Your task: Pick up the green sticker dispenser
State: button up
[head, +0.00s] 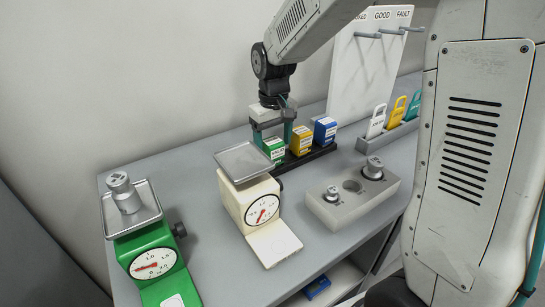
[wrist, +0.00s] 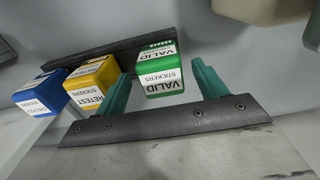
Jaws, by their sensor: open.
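The green sticker dispenser (head: 274,150) stands at the left end of a dark rack, with a white label; in the wrist view (wrist: 158,70) the label reads "VALID STICKERS". My gripper (head: 273,136) is above it, pointing down. In the wrist view my gripper (wrist: 162,88) is open, with one teal finger on each side of the green dispenser. I cannot tell whether the fingers touch it. The yellow dispenser (head: 300,141) stands beside it, close to one finger, and the blue dispenser (head: 325,131) is at the far end.
A cream scale (head: 241,200) with an empty metal pan stands just in front of the rack. A green scale (head: 150,250) bearing a metal weight is at the left. A grey block (head: 347,205) holds weights. Padlock-shaped tags (head: 399,113) and a white hook board (head: 362,75) are behind.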

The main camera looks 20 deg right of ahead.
notch_tip(320, 180, down, 3)
jog(key=shift+a+f, duration=0.1)
jog(key=shift+f, duration=0.1)
jog(key=shift+c, duration=0.3)
jog(key=c, duration=1.1)
jog(key=shift+r, duration=0.1)
